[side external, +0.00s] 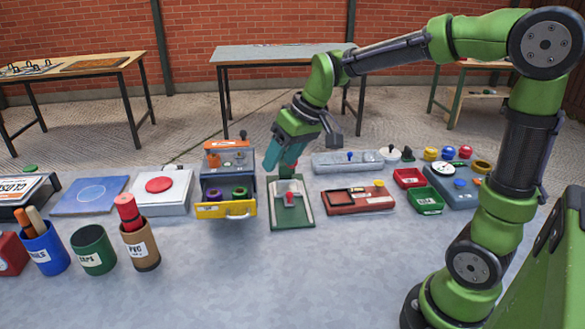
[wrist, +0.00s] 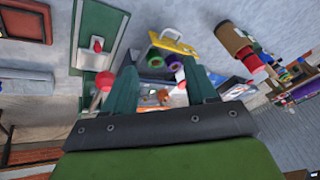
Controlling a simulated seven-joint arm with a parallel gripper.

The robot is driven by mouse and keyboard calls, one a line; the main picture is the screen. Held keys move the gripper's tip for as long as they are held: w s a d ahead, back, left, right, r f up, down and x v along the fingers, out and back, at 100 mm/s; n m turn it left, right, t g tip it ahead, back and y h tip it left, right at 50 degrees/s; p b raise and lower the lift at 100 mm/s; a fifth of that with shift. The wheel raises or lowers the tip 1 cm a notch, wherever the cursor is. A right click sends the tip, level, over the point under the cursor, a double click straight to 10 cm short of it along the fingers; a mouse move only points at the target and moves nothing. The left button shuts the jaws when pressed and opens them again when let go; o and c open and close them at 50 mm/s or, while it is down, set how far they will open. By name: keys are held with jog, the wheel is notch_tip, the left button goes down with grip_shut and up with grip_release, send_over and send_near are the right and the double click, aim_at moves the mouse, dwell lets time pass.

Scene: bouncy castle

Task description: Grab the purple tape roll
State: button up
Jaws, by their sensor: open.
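The purple tape roll (side external: 213,194) lies in the pulled-out yellow-fronted drawer (side external: 226,210) of a small grey-blue cabinet, left of a green tape roll (side external: 239,191). In the wrist view, the purple roll (wrist: 156,62) and green roll (wrist: 175,63) show side by side between my fingers, farther off. My gripper (side external: 272,163) is open and empty, with teal fingers pointing down. It hangs above the table, to the right of the cabinet, apart from both rolls. The open fingers also show in the wrist view (wrist: 158,68).
An orange item (side external: 228,144) sits on the cabinet top. A green board with a red-topped lever (side external: 290,197) stands just right of the drawer. A white box with a red button (side external: 160,187) is to the left. Cups (side external: 92,252) stand at front left; the front table is clear.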

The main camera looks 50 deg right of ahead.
jog(key=w+d+f+n, duration=0.15)
jog(key=w+n, duration=0.35)
jog(key=w, duration=0.5)
jog(key=n+y, duration=0.1)
jog(key=n, duration=0.2)
send_over(215, 192)
jog(key=s+d, duration=0.2)
jog(key=s, duration=0.1)
jog(key=f, duration=0.8)
jog(key=shift+w+f, duration=0.2)
jog(key=shift+f, duration=0.1)
jog(key=shift+a+x, duration=0.2)
jog(key=shift+x, duration=2.4)
jog(key=shift+r, duration=0.15)
jog(key=c, duration=0.8)
